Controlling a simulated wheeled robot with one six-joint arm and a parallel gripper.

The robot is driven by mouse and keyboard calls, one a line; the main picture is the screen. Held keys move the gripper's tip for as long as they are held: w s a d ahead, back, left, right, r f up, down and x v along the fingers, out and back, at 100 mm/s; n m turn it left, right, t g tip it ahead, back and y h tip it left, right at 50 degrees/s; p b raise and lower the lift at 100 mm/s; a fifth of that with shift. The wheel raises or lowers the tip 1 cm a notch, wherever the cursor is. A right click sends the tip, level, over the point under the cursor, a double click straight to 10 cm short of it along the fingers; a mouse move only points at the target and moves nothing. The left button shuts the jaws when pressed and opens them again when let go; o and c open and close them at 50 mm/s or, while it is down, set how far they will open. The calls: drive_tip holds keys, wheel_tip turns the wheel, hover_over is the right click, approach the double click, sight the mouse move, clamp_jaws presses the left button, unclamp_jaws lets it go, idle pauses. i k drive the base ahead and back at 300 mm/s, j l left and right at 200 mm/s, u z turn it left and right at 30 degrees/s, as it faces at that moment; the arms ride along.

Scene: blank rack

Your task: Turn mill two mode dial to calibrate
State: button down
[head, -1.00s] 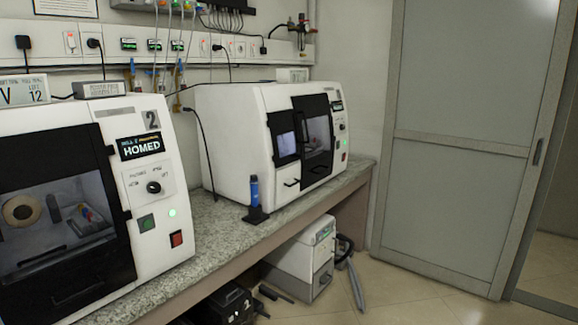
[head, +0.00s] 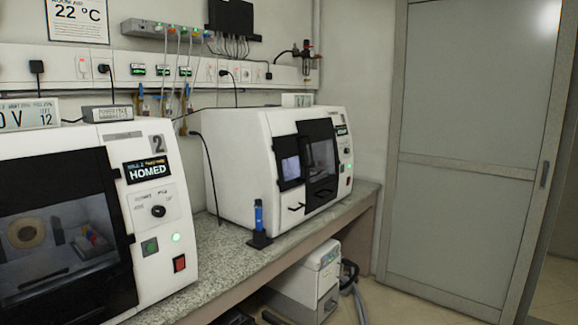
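Mill two (head: 150,250) is the white machine at the left of the head view, marked with a large 2. Its mode dial (head: 158,211) is a small black round knob on a white label plate, below the display (head: 148,171) that reads HOMED. The label words around the dial are too small to read surely, and I cannot tell which one it points to. My gripper is not in view.
A green button (head: 150,246), a lit green lamp (head: 176,238) and a red switch (head: 179,263) sit below the dial. A second white machine (head: 240,170) stands further right on the granite bench (head: 215,262). A blue tool in a black stand (head: 259,225) is between them.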

sight(158, 211)
drive_tip(key=u, duration=1.15)
